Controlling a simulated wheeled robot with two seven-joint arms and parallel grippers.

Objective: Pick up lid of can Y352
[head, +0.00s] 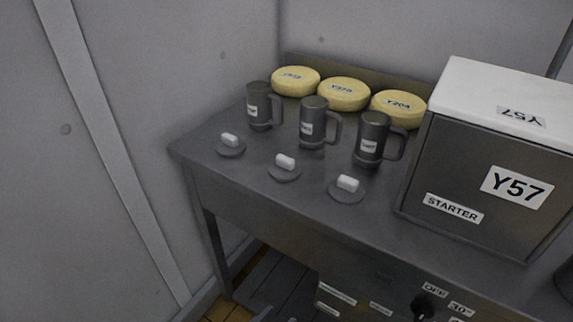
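Three dark grey cans with handles stand upright on the table: a left can (259,106), a middle can (313,123) and a right can (371,139). Each has a small white label too small to read surely, so I cannot tell which is Y352. Three flat round grey lids with white knobs lie on the table in front of them: a left lid (231,151), a middle lid (285,174) and a right lid (346,194). The lids lie apart from the cans. I make out neither of my grippers in the head view.
Three yellow round blocks (344,95) with labels sit behind the cans. A grey box (483,181) with a white top, marked Y57 and STARTER, stands on the right. The table (262,205) is clear along its front left. A wall (190,60) rises on the left.

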